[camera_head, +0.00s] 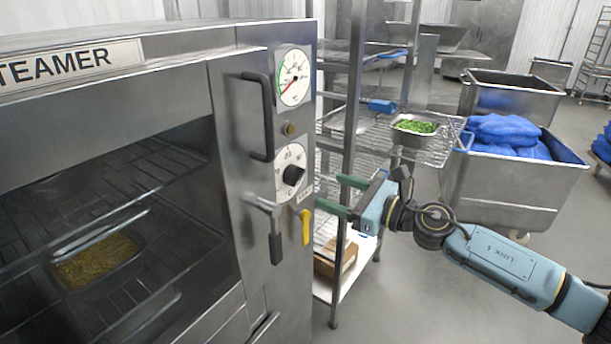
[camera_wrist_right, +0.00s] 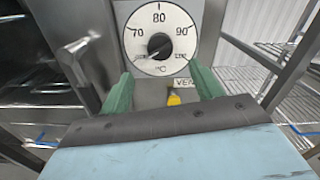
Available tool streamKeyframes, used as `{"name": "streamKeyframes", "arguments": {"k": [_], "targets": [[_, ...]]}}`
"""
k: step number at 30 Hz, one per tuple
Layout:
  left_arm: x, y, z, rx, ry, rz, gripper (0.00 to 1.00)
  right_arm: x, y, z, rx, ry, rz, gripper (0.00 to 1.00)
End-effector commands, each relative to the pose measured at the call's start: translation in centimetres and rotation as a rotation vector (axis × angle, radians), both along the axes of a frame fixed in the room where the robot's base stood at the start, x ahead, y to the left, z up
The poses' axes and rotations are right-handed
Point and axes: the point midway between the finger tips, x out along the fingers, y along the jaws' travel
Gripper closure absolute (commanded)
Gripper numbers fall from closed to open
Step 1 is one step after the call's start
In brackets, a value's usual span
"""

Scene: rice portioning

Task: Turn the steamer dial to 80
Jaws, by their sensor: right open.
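The steamer (camera_head: 225,130) is a steel cabinet on the left of the head view. Its dial (camera_head: 284,160) is a white disc with a black knob (camera_head: 293,175), below a round gauge. In the right wrist view the dial (camera_wrist_right: 160,22) is marked 70, 80 and 90, with 80 at the top. The black knob (camera_wrist_right: 160,46) sits at its centre; its pointer seems to be toward the lower left, but the mark is too small to read. My right gripper (camera_head: 333,193) is open and empty, apart from the knob, with its green fingers (camera_wrist_right: 161,84) facing the panel. My left gripper is not in view.
A black door handle (camera_head: 259,115), a lever (camera_head: 272,235) and a yellow valve handle (camera_head: 305,226) stick out near the dial. A wire rack (camera_head: 440,145) with a pan of greens (camera_head: 415,127) stands behind. A bin (camera_head: 500,185) holds blue bags. A pan of grain sits inside the steamer.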

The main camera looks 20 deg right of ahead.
Motion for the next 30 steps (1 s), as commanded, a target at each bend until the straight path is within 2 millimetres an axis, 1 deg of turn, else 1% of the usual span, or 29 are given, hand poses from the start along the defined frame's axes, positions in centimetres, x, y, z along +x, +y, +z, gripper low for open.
{"name": "streamKeyframes", "arguments": {"k": [1, 6, 12, 18, 25, 26, 30], "targets": [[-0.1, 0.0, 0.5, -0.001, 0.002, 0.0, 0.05, 0.9, 0.7, 0.5, 0.003, -0.002, 0.001, 0.35], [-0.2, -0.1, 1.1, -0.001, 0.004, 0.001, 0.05, 3.7, 2.9, 0.2, 0.004, -0.001, 0.0, 0.35], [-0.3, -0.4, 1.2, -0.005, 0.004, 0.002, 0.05, 5.9, 4.5, 0.1, 0.005, 0.001, -0.002, 0.35], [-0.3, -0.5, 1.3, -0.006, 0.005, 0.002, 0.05, 6.6, 5.2, 0.0, 0.002, 0.002, -0.001, 0.35], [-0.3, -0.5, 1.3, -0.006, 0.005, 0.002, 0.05, 6.7, 5.2, 0.0, 0.002, 0.002, -0.001, 0.35], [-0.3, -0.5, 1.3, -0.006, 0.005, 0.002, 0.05, 6.7, 5.2, 0.0, 0.002, 0.002, -0.001, 0.38], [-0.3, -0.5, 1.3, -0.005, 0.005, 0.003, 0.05, 6.7, 5.2, 0.0, 0.002, 0.002, -0.001, 0.56]]}}
